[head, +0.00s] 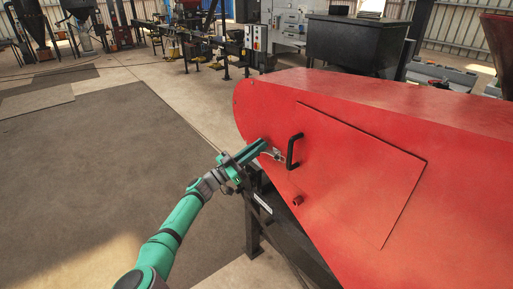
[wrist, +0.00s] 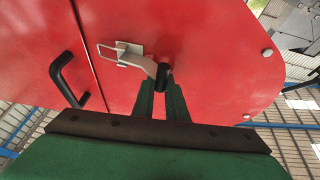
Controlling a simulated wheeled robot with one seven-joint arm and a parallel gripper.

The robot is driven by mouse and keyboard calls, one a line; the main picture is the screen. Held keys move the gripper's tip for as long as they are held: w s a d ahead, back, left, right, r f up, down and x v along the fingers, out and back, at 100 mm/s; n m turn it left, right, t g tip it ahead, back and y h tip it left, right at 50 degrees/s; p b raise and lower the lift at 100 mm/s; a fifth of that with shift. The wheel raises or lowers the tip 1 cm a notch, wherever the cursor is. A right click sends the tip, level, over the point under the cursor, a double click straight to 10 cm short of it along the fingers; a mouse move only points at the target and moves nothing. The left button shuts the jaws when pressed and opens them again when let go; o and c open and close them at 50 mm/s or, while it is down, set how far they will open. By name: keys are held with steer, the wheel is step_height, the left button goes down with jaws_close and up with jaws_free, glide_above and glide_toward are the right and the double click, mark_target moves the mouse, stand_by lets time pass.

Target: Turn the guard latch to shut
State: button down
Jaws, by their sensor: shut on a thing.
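The guard latch (head: 276,155) is a small grey metal piece on the red guard, left of the black door handle. In the wrist view the latch (wrist: 150,66) has a grey arm slanting from a dark grip up left to a rectangular loop or bracket (wrist: 121,53) near the door seam. My gripper (head: 262,149) reaches the guard from the left. Its green fingers, also in the wrist view (wrist: 163,88), are shut on the latch's dark grip end, which they partly hide. I cannot tell whether the latch arm sits in the bracket.
The black handle (head: 291,151) stands out from the hinged red door panel (head: 360,170), close right of my gripper. A small red knob (head: 298,201) sits below it. A dark stand (head: 252,222) is under the guard. Open floor (head: 90,170) lies to the left.

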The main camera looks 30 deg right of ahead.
steer(key=shift+s+d+f, duration=0.1)
steer(key=shift+f, duration=0.35)
steer(key=c, duration=1.8)
jaws_free()
steer(key=shift+o, duration=0.3)
steer(key=shift+r, duration=0.25)
steer(key=w+v, duration=0.1)
steer(key=v, duration=0.9)
steer(key=shift+s+a, duration=0.45)
